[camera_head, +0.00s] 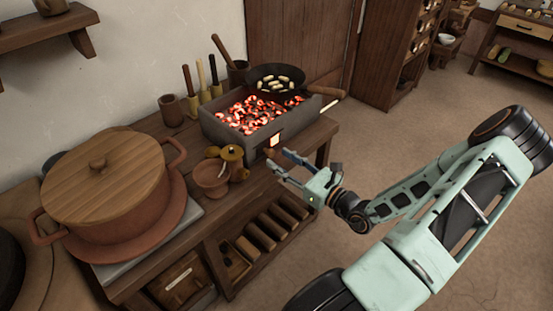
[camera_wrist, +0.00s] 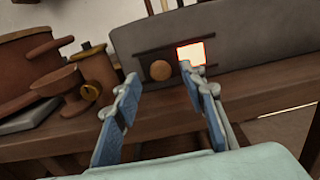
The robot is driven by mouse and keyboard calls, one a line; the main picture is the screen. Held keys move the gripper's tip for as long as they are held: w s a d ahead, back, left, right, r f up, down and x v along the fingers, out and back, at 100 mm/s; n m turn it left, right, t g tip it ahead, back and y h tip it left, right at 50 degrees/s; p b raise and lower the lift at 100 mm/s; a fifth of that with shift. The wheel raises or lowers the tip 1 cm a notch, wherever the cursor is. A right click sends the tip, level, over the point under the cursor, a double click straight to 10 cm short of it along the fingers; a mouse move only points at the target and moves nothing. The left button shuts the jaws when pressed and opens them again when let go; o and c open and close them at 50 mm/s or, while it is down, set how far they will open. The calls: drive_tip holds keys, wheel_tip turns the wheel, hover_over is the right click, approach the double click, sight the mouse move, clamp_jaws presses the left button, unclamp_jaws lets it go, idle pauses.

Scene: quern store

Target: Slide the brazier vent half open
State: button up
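The brazier (camera_head: 222,131) is a grey metal box full of glowing coals on the wooden bench. Its vent is on the front wall, framed by dark rails (camera_wrist: 147,49) in the wrist view. A round wooden knob (camera_wrist: 160,70) sits at the left of the vent. A bright glowing opening (camera_wrist: 191,53) shows to the right of the knob, and also in the head view (camera_head: 275,141). My gripper (camera_head: 277,160) is open in front of the vent. Contact cannot be told.
A black pan (camera_head: 262,88) rests on the brazier's far end. Clay and brass vessels (camera_head: 212,178) stand close left of my gripper. A large lidded pot (camera_head: 102,180) is at the bench's left. The bench edge lies below my gripper; open floor is to the right.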

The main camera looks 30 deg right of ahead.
sight(268, 152)
drive_tip(key=shift+x, duration=1.3)
clamp_jaws()
